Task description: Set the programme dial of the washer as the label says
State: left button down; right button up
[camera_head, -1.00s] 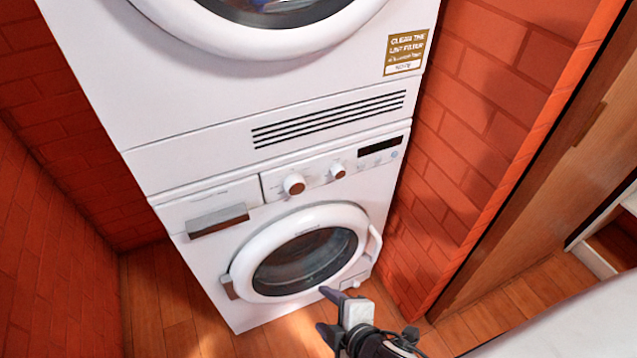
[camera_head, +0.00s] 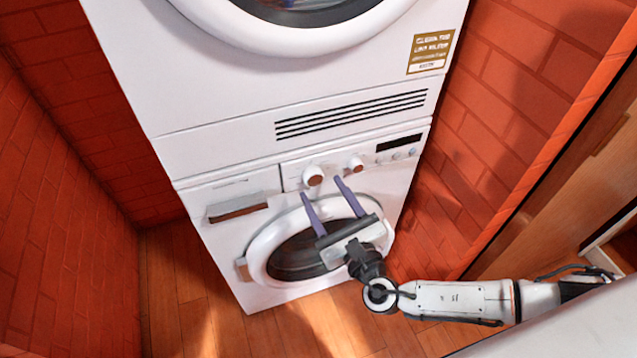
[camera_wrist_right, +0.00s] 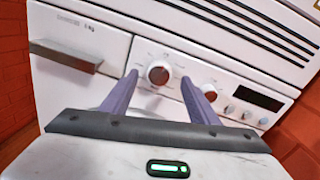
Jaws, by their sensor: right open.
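The washer (camera_head: 222,262) is the lower white machine. On its control panel are a larger knob (camera_head: 313,176) and a smaller knob (camera_head: 356,164). The right wrist view shows the larger knob (camera_wrist_right: 158,73) between my finger lines and the smaller knob (camera_wrist_right: 208,91) partly behind the right finger. My right gripper (camera_head: 320,188) is open and empty, with its fingers pointing at the panel just below the knobs; it also shows in the wrist view (camera_wrist_right: 160,82). The markings around the knobs are too small to read. My left gripper is not in view.
The dryer (camera_head: 190,90) stands on the washer and carries a gold-and-white label (camera_head: 431,52) about the lint filter. The round door (camera_head: 262,250) is shut behind my right gripper. Brick walls (camera_head: 480,130) stand close on both sides.

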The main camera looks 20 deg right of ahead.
aim_at(315, 180)
jog(key=shift+w+a, duration=0.2)
jog(key=shift+w, duration=1.5)
jog(key=c, duration=1.1)
jog(key=shift+o, duration=0.3)
jog(key=shift+f, duration=0.1)
